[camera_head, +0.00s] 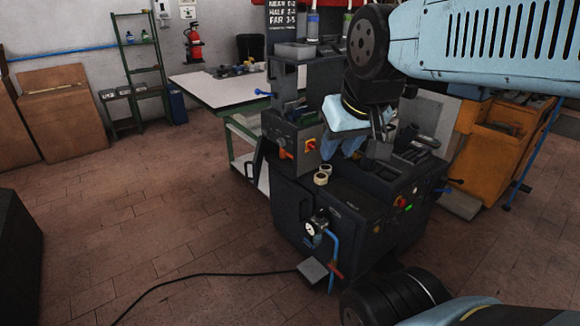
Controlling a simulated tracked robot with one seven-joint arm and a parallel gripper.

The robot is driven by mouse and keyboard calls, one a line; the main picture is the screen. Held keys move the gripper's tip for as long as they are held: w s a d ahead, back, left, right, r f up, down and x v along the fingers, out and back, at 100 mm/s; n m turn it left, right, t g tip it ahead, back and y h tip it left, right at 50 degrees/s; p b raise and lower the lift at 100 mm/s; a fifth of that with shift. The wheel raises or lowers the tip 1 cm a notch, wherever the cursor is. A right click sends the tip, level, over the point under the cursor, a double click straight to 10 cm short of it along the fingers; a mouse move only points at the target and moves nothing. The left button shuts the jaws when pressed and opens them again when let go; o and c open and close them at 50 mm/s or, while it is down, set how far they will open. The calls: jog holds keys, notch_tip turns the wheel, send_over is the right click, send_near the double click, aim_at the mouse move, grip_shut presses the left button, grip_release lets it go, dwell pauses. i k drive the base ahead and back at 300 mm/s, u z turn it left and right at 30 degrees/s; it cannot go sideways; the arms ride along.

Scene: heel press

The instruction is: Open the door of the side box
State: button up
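The heel press is a dark grey machine (320,215) in the middle of the camera_head view. A dark grey box (283,131) with a red-and-yellow switch (310,145) sits on its upper left side. It looks like the side box, and I see no open door on it. An orange-red part and a black curved handle (257,158) are near its lower left. My gripper (378,128) hangs over the press, right of the box and apart from it. Its fingers are small, dark and partly hidden by my light-blue wrist, so their opening is unclear.
A gauge (311,228) and blue pipe (331,255) stick out in front. A light-topped table (220,88) stands behind left, an orange cabinet (484,150) right. A black cable (210,275) crosses the otherwise clear floor at left.

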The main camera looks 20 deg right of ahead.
aim_at(256, 162)
jog(key=u, duration=0.7)
jog(key=i, duration=1.4)
jog(key=z, duration=0.8)
jog(key=k, duration=0.9)
jog(key=u, duration=0.2)
jog(key=i, duration=0.9)
jog(key=z, duration=0.2)
